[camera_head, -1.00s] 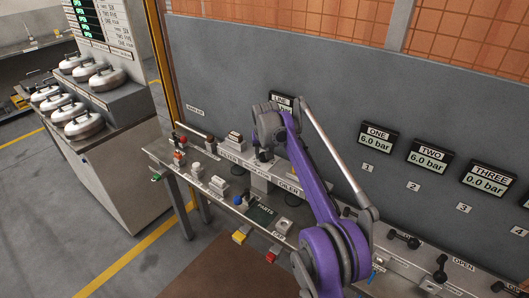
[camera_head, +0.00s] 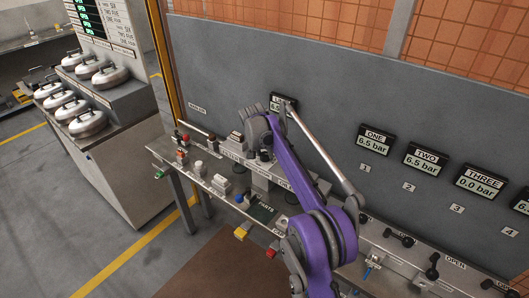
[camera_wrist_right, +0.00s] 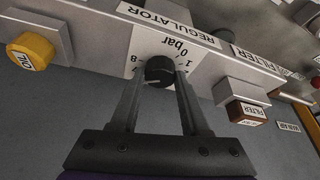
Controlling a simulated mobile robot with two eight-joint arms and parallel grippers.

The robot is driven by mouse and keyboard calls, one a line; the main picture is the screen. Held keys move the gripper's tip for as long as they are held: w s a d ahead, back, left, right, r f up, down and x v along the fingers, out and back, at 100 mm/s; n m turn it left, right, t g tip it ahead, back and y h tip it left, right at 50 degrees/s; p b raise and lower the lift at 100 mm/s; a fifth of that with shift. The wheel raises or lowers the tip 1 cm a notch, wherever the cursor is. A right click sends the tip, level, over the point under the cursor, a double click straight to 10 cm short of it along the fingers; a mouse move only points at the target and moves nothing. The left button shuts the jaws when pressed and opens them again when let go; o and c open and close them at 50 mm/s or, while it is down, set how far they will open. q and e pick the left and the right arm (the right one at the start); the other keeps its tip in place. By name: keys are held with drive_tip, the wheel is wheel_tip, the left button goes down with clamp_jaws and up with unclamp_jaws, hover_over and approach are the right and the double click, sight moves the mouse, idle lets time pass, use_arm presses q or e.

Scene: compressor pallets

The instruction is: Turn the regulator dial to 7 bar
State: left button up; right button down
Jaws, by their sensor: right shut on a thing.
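The regulator dial (camera_wrist_right: 159,68) is a small round black knob with a pale pointer line, under the upside-down REGULATOR label in the right wrist view. Its printed scale is upside down and partly covered. My right gripper (camera_wrist_right: 160,78) is shut on the dial, one finger on each side. In the head view my purple right arm reaches to the bench and hides most of the regulator. Gauge ONE (camera_head: 376,140) reads 6.5 bar and gauge TWO (camera_head: 426,160) reads 6.5 bar. The LINE gauge (camera_head: 283,100) is partly hidden by my arm. My left gripper is not in view.
Gauge THREE (camera_head: 481,182) reads 0.0 bar. A yellow OIL knob (camera_wrist_right: 32,50) and a brown FILTER button (camera_wrist_right: 247,113) sit to either side of the dial. Black valve handles (camera_head: 432,268) line the bench at right. Rounded metal pots (camera_head: 88,123) stand at left.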

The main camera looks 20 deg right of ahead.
drive_tip(key=shift+c, duration=1.9)
unclamp_jaws()
drive_tip(key=v, duration=1)
drive_tip(key=shift+r+p, duration=0.3)
drive_tip(key=shift+r, duration=0.05)
drive_tip(key=shift+s+a, duration=0.1)
drive_tip(key=shift+a, duration=0.05)
